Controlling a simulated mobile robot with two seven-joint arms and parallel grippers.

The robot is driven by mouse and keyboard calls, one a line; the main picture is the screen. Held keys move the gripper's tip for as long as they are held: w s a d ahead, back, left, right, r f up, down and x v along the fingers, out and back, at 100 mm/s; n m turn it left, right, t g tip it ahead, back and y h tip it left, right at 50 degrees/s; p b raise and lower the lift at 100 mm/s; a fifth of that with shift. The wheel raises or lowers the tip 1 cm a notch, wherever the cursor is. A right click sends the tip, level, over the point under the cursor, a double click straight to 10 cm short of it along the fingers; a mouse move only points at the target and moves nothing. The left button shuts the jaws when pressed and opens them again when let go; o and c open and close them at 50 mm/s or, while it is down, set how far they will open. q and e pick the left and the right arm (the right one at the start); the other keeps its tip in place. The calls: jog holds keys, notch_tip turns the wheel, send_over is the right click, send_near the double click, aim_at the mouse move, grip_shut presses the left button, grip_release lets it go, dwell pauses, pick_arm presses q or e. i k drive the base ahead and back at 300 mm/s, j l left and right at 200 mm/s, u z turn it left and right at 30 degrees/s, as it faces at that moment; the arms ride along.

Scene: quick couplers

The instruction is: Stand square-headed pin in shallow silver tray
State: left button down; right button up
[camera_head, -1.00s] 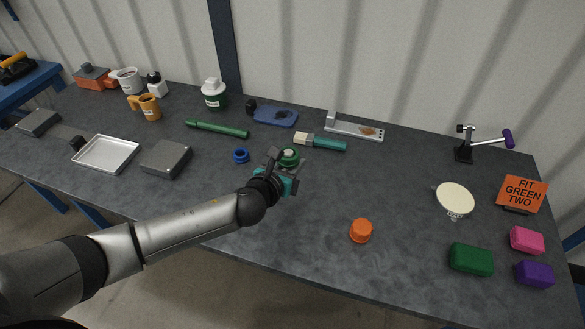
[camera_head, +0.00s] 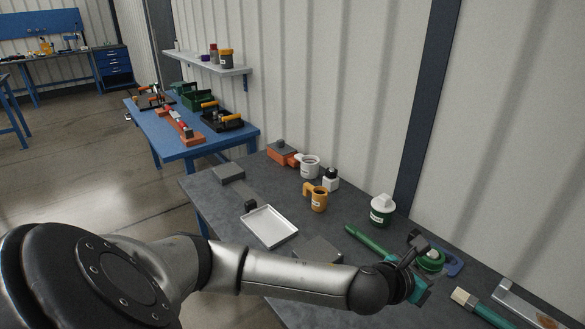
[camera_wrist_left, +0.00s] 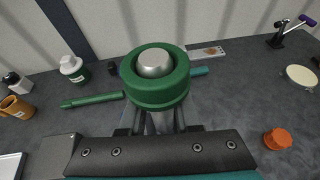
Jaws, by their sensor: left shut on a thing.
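The shallow silver tray (camera_head: 269,226) lies flat and empty on the dark table in the head view. Its corner shows at the lower left of the left wrist view (camera_wrist_left: 12,165). My left gripper (camera_head: 416,268) is well to the right of the tray, above the table. It is shut on a silver-cored piece with a green ring (camera_wrist_left: 155,85), held upright; the gripped part is mostly hidden below the ring. A small dark square-ended block (camera_head: 250,205) lies by the tray's far left corner; I cannot tell whether it is the square-headed pin. My right gripper is out of view.
A grey block (camera_head: 318,249) sits between the tray and my left gripper, partly behind my arm. An orange mug (camera_head: 316,197), white mug (camera_head: 310,167), white bottle (camera_head: 331,180) and green-and-white jar (camera_head: 381,210) stand behind. A green rod (camera_head: 366,240) lies near the gripper.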

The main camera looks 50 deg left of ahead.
aim_at(262, 221)
jog(key=i+j+u, duration=0.1)
jog(key=j, duration=0.3)
jog(key=i+j, duration=0.1)
jog(key=j, duration=0.3)
jog(key=j+u, duration=0.15)
jog(key=j, duration=0.25)
jog(key=i+j+u, duration=0.1)
jog(key=j, duration=0.25)
jog(key=i+j+u, duration=0.1)
jog(key=j, duration=0.25)
jog(key=i+j, duration=0.25)
jog(key=j+u, duration=0.05)
jog(key=j, duration=0.05)
